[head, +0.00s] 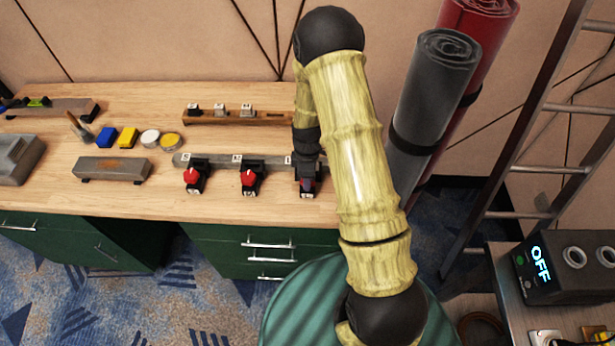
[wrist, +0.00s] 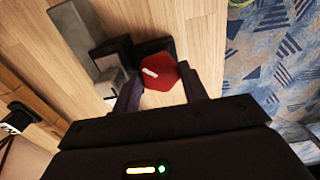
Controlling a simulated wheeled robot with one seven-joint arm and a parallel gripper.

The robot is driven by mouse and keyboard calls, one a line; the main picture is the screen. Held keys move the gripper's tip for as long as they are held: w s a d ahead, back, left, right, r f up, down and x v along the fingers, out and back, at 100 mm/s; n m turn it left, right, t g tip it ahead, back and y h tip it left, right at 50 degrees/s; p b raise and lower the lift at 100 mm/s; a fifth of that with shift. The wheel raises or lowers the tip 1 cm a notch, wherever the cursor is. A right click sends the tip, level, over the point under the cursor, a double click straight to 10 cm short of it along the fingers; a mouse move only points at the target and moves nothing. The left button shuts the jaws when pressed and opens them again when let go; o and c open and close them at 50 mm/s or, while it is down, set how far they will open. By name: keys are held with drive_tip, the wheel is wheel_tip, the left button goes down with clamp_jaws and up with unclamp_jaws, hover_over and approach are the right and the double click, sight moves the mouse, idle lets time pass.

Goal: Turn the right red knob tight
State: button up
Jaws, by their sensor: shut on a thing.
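The right red knob (wrist: 161,73) has a white mark on its face and sits between the two fingers of my gripper (wrist: 162,88) in the wrist view. The fingers are shut on it from both sides. In the head view my gripper (head: 307,180) is at the right end of the grey rail (head: 222,160), and it mostly hides this knob. The left red knob (head: 191,176) and the middle red knob (head: 248,177) stand on black mounts along the same rail, both free of the gripper.
The wooden bench (head: 130,198) has a rear rail (head: 230,117) with small blocks, a grey bar (head: 112,168) and several coloured discs and blocks at left. A green round seat (head: 290,310) stands in front. Rolled mats (head: 430,95) and a ladder (head: 520,130) are at right.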

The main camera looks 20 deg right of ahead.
drive_tip(key=m+b, duration=0.1)
drive_tip(key=m, duration=0.4)
drive_tip(key=shift+m, duration=0.3)
drive_tip(key=m, duration=0.5)
drive_tip(key=shift+b, duration=0.4)
drive_tip(key=o, duration=1)
drive_tip(key=shift+c, duration=0.2)
drive_tip(key=shift+r, duration=0.15)
wheel_tip(320, 180, up, 17)
drive_tip(key=b, duration=0.1)
drive_tip(key=shift+b, duration=0.35)
drive_tip(key=shift+r, duration=0.1)
drive_tip(key=s+r+m+t, duration=0.1)
drive_tip(key=s+m+t, duration=0.1)
drive_tip(key=s, duration=1.3)
drive_tip(key=shift+a+r+m+t, duration=0.2)
drive_tip(key=shift+m+t, duration=0.1)
drive_tip(key=shift+m, duration=0.5)
